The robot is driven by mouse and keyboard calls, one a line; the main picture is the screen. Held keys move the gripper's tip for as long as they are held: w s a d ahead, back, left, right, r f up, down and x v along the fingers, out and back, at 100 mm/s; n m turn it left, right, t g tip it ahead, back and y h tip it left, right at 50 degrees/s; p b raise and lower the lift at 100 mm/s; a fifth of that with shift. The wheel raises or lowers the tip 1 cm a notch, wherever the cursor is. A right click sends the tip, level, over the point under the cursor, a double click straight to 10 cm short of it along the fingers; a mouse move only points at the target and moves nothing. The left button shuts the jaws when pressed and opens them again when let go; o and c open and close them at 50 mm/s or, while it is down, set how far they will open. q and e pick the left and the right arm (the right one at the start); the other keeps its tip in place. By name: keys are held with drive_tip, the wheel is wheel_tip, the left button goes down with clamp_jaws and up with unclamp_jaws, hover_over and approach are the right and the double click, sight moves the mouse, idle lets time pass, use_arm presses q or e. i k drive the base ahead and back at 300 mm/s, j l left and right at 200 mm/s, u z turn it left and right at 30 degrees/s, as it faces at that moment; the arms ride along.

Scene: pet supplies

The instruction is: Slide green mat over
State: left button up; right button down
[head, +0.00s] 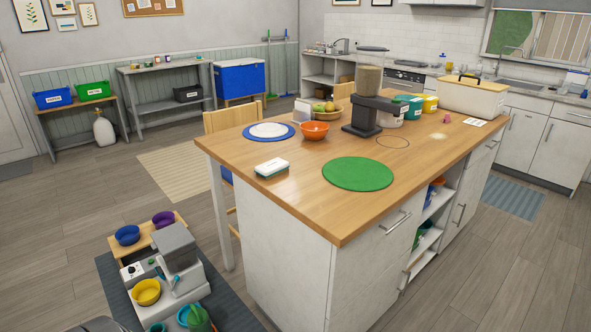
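The green mat (358,174) is a round, flat disc. It lies on the wooden top of the island (310,208), near the front corner and a little in from the right edge. Nothing rests on it. A thin dark circle outline (393,142) is marked on the wood behind and to the right of the mat, apart from it. Neither of my grippers shows in the head view.
Bare wood lies between mat and circle. Bowls and a grey appliance (175,247) stand lower left.

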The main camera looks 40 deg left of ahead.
sight(352, 174)
drive_tip(key=i+l+u, duration=0.1)
drive_tip(key=i+u, duration=0.2)
drive_tip(key=u, duration=0.15)
drive_tip(key=i+l+u, duration=0.25)
drive_tip(key=u, duration=0.25)
drive_tip(key=i+l+u, duration=0.2)
drive_tip(key=u, duration=0.25)
drive_tip(key=i+l+u, duration=0.1)
drive_tip(key=l+u, duration=0.35)
